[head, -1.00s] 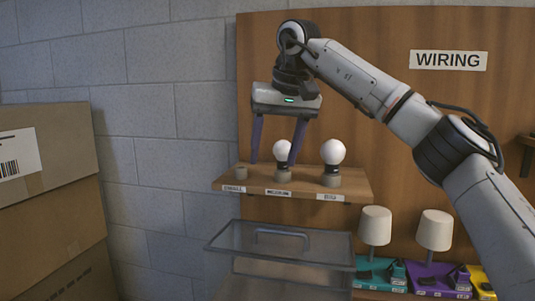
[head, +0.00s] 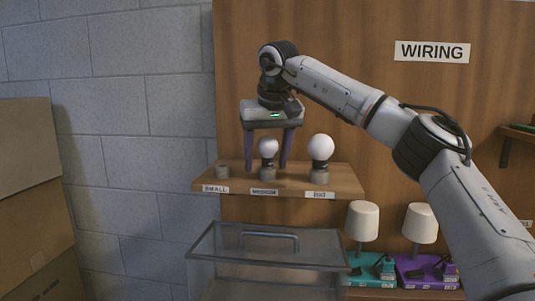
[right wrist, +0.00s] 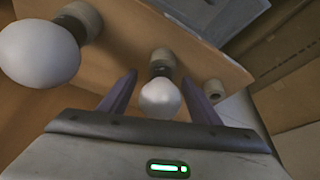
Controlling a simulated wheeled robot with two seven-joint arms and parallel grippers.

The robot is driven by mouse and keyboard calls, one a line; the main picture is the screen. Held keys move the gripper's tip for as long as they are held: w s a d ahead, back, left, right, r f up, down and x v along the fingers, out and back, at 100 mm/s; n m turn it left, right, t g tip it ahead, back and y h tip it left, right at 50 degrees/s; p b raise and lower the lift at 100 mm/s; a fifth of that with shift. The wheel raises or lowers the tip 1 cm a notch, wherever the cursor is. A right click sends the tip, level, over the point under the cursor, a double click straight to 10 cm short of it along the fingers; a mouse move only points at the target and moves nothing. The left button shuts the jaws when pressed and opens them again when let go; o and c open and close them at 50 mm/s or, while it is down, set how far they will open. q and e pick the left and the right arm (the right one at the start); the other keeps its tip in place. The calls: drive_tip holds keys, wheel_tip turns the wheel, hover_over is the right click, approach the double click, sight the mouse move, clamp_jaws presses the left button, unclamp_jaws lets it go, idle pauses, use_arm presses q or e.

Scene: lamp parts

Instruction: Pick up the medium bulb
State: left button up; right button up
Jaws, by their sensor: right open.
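The medium bulb (head: 268,147) is a white globe standing upright in a grey socket at the middle of the wooden shelf, above the medium label (head: 264,191). My right gripper (head: 266,165) is open, with its purple fingers on either side of the medium bulb. In the right wrist view, the medium bulb (right wrist: 160,98) shows between the two spread fingers, with no visible contact. The bigger bulb (head: 320,147) stands to its right in the head view, above the big label; it also shows in the right wrist view (right wrist: 38,54). My left gripper is not in view.
The small socket (head: 222,169) on the shelf (head: 345,180) is empty. A clear lidded bin (head: 268,262) is below the shelf. Two white-shaded lamps (head: 362,222) on coloured bases are at lower right. Cardboard boxes (head: 30,190) stand at left.

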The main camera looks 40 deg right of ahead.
drive_tip(key=shift+w+d+f, duration=0.1)
drive_tip(key=shift+f, duration=0.15)
drive_tip(key=c, duration=0.9)
drive_tip(key=shift+c, duration=0.4)
